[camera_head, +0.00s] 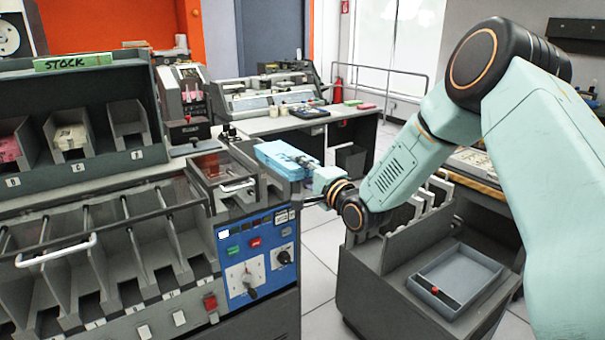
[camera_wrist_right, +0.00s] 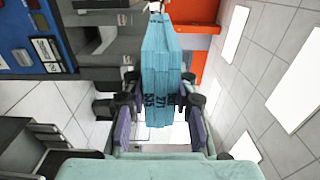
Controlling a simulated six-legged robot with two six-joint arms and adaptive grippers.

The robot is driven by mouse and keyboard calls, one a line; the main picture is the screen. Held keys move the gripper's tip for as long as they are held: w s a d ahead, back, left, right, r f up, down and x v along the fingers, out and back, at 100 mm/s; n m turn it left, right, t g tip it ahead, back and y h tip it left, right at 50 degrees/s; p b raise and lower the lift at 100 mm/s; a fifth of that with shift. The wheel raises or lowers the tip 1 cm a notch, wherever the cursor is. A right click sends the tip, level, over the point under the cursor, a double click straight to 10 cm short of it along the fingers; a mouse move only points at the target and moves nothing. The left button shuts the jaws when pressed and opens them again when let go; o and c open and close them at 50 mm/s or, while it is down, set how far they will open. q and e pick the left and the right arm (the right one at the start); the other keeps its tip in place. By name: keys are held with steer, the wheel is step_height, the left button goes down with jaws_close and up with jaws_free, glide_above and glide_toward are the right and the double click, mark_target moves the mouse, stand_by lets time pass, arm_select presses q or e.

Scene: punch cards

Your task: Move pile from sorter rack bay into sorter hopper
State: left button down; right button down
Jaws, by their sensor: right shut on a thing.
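My right gripper (camera_head: 315,172) reaches in from the right and is shut on a pile of light blue cards (camera_head: 283,157). In the right wrist view the pile (camera_wrist_right: 160,65) stands between the two fingers (camera_wrist_right: 160,92), with dark lettering on its edge. The pile is at the right end of the sorter (camera_head: 258,255), by its grey hopper end (camera_head: 240,208). I cannot tell whether the pile touches the hopper or is above it. My left gripper is not in view.
Other rack bays hold pink cards (camera_head: 9,148) and cream cards (camera_head: 70,136). The sorter's slanted pockets (camera_head: 150,245) lie at left front. A grey cart with a tray (camera_head: 455,275) stands at right, below my arm. Tiled floor shows between sorter and cart.

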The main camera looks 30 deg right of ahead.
mark_target(280, 155)
steer(key=shift+r, duration=0.15)
stand_by(0.3)
steer(key=shift+w+a+b, duration=0.15)
steer(key=shift+w+b, duration=0.75)
steer(key=shift+w, duration=0.2)
steer(key=shift+w+b, duration=0.6)
steer(key=shift+w, duration=0.55)
steer(key=shift+w+a+b, duration=0.2)
steer(key=shift+w+b, duration=0.45)
steer(key=shift+w, duration=0.5)
steer(key=shift+w+b, duration=0.45)
steer(key=shift+w, duration=0.65)
